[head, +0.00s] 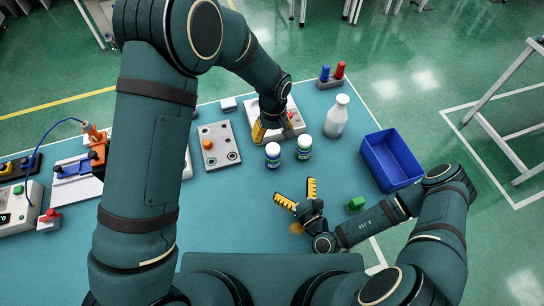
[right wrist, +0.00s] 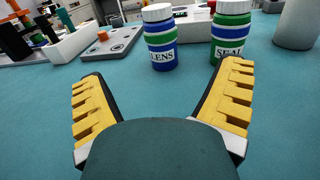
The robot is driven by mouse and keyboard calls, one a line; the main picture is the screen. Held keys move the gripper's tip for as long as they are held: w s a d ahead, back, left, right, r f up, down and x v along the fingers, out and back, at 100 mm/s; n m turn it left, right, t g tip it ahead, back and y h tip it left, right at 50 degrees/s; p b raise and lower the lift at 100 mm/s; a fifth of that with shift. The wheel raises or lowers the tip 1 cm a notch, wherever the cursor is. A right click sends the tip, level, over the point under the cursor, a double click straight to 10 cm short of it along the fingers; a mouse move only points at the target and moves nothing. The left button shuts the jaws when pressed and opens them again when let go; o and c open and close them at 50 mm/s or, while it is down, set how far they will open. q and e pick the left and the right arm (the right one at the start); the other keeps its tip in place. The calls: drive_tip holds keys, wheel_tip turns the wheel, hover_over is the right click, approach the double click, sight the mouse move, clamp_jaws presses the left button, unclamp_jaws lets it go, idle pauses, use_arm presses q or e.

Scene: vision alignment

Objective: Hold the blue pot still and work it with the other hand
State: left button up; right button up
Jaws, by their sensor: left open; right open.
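The blue pot (head: 272,156) stands upright on the teal table, with a white lid. In the right wrist view the blue pot (right wrist: 160,40) has a green band and a label reading LENS. My left gripper (head: 273,130) is open above a pale fixture plate, just behind the blue pot and apart from it. My right gripper (head: 294,190) is open and empty, low over the table in front of the pots. In the right wrist view the right gripper (right wrist: 165,78) points toward the blue pot, which stands beyond its fingertips.
A green pot (head: 304,148) labelled SEAL stands close right of the blue pot. A white bottle (head: 337,117) and blue bin (head: 391,160) stand further right. A green block (head: 355,204) lies near my right wrist. A grey plate (head: 220,145) lies left.

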sight(276, 160)
drive_tip(key=shift+w+a, duration=0.1)
drive_tip(key=x, duration=1.3)
drive_tip(key=shift+w+a, duration=0.15)
drive_tip(key=shift+w, duration=0.15)
clamp_jaws()
use_arm(q)
drive_tip(key=shift+n, duration=2.3)
drive_tip(key=shift+f, duration=0.15)
drive_tip(key=shift+f, duration=3.9)
